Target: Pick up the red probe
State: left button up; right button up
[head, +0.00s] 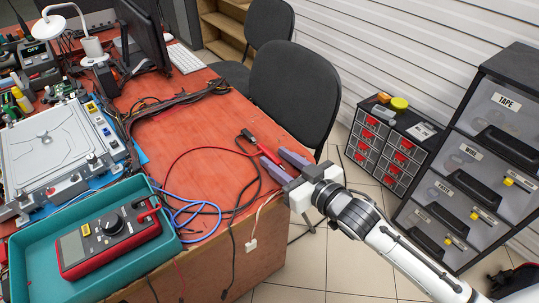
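The red probe (249,137) lies on the orange-red table top near its right edge, with a dark part beside it. A red lead curves from this area to the left toward the multimeter (108,232). My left gripper is not in view.
The red multimeter sits in a teal tray (28,250) at front left. Blue and black leads cross the table (190,125). A metal fixture (55,150), a monitor and a keyboard (186,59) stand behind. A dark chair (295,90) is close to the table's right edge.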

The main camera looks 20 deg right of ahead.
grip_shut()
